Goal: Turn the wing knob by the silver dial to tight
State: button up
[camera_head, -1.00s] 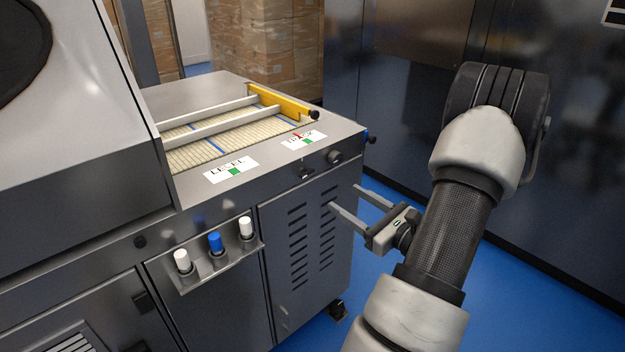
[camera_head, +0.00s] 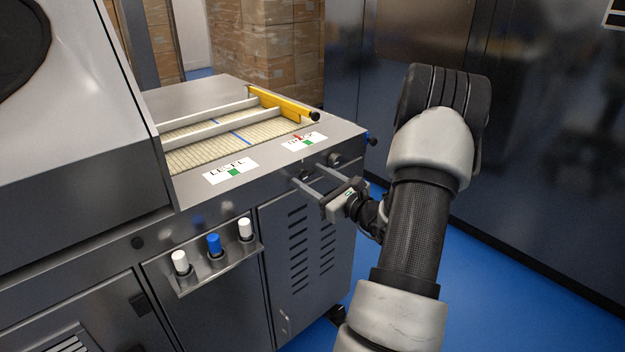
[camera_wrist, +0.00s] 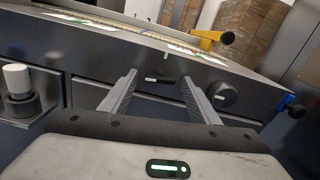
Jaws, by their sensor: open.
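A small dark wing knob (camera_head: 305,175) sits on the front face of the machine, below its top edge. In the wrist view the wing knob (camera_wrist: 160,79) shows as a flat dark bar with a white mark. A round dark dial (camera_wrist: 224,95) with a white mark is to its right; I cannot make out a silver face. My gripper (camera_head: 310,173) is open and points at the front face. In the wrist view the fingertips (camera_wrist: 160,77) appear on either side of the wing knob, with a gap each side. I cannot tell how far they reach along it.
Two white labels with green squares lie on the top edge; the right one (camera_head: 304,141) also has a red mark. A yellow bar (camera_head: 285,104) crosses the belt. A blue-collared knob (camera_wrist: 290,104) juts out at right.

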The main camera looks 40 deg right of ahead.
jog(key=c, duration=1.1)
jog(key=shift+o, duration=0.2)
jog(key=shift+p, duration=0.3)
jog(key=m+p, duration=0.3)
jog(key=m, duration=0.1)
jog(key=shift+r+p, duration=0.2)
jog(key=shift+p, duration=0.1)
jog(key=m+p, duration=0.5)
jog(key=shift+s+a, duration=0.1)
jog(key=shift+a, duration=0.05)
jog(key=m+p, duration=0.4)
jog(key=m, duration=0.1)
jog(key=shift+m, duration=0.4)
jog(key=shift+a+m+p, duration=0.1)
jog(key=shift+m+p, duration=1.5)
jog(key=shift+m, duration=0.7)
jog(key=shift+f, duration=0.1)
